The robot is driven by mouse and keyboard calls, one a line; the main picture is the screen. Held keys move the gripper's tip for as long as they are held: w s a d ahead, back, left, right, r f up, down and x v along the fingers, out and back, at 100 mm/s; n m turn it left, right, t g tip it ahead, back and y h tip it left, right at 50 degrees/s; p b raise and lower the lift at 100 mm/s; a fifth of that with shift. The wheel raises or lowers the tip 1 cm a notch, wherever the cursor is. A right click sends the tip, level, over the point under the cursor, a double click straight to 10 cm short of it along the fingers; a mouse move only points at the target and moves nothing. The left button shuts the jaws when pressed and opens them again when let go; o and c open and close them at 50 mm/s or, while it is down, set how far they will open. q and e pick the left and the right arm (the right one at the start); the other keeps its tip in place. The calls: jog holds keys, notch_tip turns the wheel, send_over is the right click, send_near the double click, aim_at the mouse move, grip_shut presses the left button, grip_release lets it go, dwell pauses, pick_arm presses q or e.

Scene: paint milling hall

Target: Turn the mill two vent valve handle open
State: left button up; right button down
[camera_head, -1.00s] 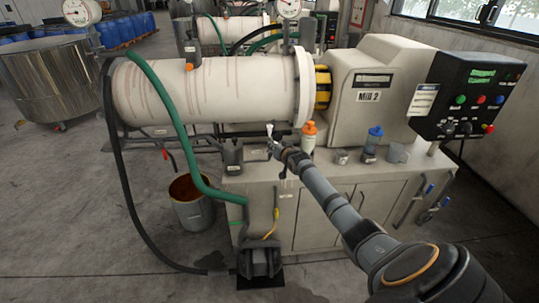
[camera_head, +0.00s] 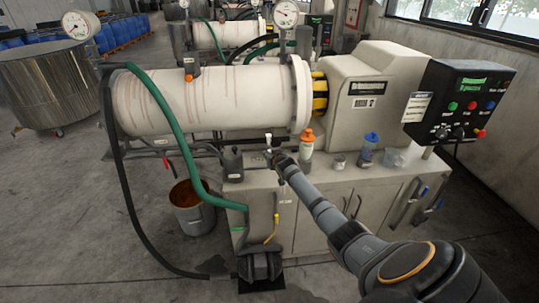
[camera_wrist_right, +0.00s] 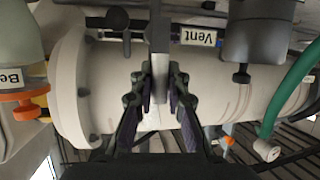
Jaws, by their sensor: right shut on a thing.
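The mill two body (camera_head: 215,98) is a pale horizontal cylinder above a grey cabinet. In the right wrist view, which looks upside down, a "Vent" label (camera_wrist_right: 198,37) sits beside a flat grey bar (camera_wrist_right: 160,55), which looks like the vent valve handle. My right gripper (camera_wrist_right: 160,82) is shut on this bar, one finger on each side. In the head view my right gripper (camera_head: 276,156) is at the cabinet's back edge, under the cylinder, where the small pale handle end (camera_head: 268,139) shows. The valve body is mostly hidden. My left gripper is not in view.
An orange-capped bottle (camera_head: 306,143) stands just right of the gripper. A dark canister (camera_head: 233,164) stands to the left. A green hose (camera_head: 172,125) runs down the left side.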

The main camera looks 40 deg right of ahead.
jog(key=shift+f, duration=0.25)
jog(key=c, duration=1.6)
grip_release()
jog(key=shift+o, duration=1.4)
jog(key=shift+r, duration=0.15)
jog(key=v, duration=1.2)
